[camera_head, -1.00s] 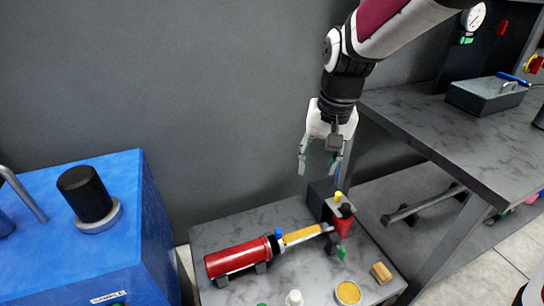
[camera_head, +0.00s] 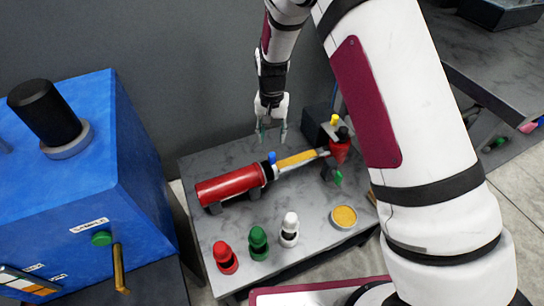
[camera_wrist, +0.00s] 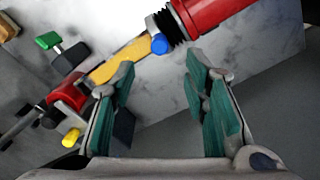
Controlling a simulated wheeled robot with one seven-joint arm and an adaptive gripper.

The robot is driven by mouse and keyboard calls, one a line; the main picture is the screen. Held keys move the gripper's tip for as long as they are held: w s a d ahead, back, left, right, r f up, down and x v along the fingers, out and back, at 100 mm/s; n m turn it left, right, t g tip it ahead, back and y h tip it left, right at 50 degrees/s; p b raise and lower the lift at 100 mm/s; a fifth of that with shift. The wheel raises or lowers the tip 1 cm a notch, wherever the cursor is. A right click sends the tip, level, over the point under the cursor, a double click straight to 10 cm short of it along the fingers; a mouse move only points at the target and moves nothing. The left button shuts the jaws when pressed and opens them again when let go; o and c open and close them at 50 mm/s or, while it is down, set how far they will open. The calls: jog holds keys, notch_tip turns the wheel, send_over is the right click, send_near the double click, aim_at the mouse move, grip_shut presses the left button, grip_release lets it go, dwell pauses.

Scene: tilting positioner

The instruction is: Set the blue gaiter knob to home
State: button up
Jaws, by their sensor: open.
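The blue gaiter knob (camera_head: 272,157) is a small round knob beside the black ribbed gaiter (camera_head: 267,171), at the right end of the red cylinder (camera_head: 228,187). The blue knob also shows in the wrist view (camera_wrist: 160,44), near the yellow bar (camera_wrist: 118,62). My gripper (camera_head: 272,133) is open and empty, its green-padded fingers pointing down. It is above and apart from the knob. In the wrist view the knob lies between the two fingers (camera_wrist: 160,75) and a little beyond their tips. No scale or home mark is readable.
A red clamp (camera_head: 340,151) with yellow, black and green knobs stands at the yellow bar's right end. Red, green and white knobs (camera_head: 289,230) and a yellow-filled dish (camera_head: 343,217) are at the table's front. A blue cabinet (camera_head: 90,180) stands left.

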aim_at(272, 155)
notch_tip(272, 155, down, 10)
jog(key=shift+f+b, duration=0.25)
jog(key=shift+b, duration=0.7)
jog(key=shift+c, duration=0.5)
grip_shut()
